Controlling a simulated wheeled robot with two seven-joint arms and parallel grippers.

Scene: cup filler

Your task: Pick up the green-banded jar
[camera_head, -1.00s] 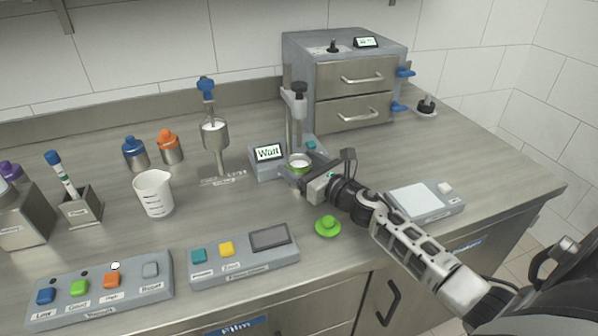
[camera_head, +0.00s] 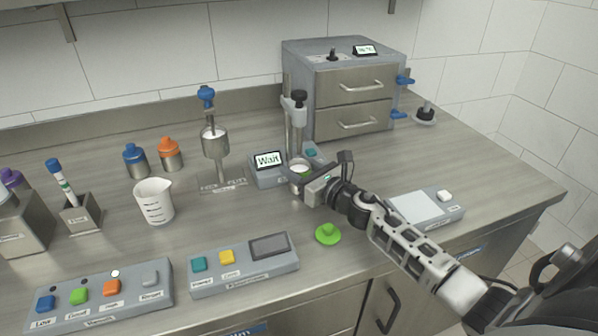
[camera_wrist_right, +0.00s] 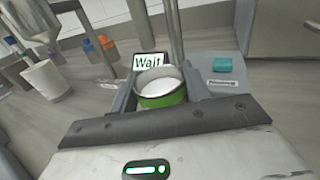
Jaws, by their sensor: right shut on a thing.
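The green-banded jar (camera_wrist_right: 161,99) is an open metal cup with a green band and white contents. In the head view the jar (camera_head: 299,168) stands upright at the small station with the "Wait" display (camera_head: 268,160). My right gripper (camera_head: 303,184) reaches it from the front right and is shut on the jar. The gripper body hides the jar's lower part, and the fingertips are mostly hidden. A green knobbed lid (camera_head: 327,234) lies on the counter in front of the gripper. My left gripper is not in view.
A post with a black knob (camera_head: 298,95) rises behind the jar. A scale (camera_head: 425,206) is at the right, and button panels (camera_head: 243,264) are in front. A beaker (camera_head: 154,201) and a metal funnel on a stand (camera_head: 214,143) are left. A drawer unit (camera_head: 345,88) stands behind.

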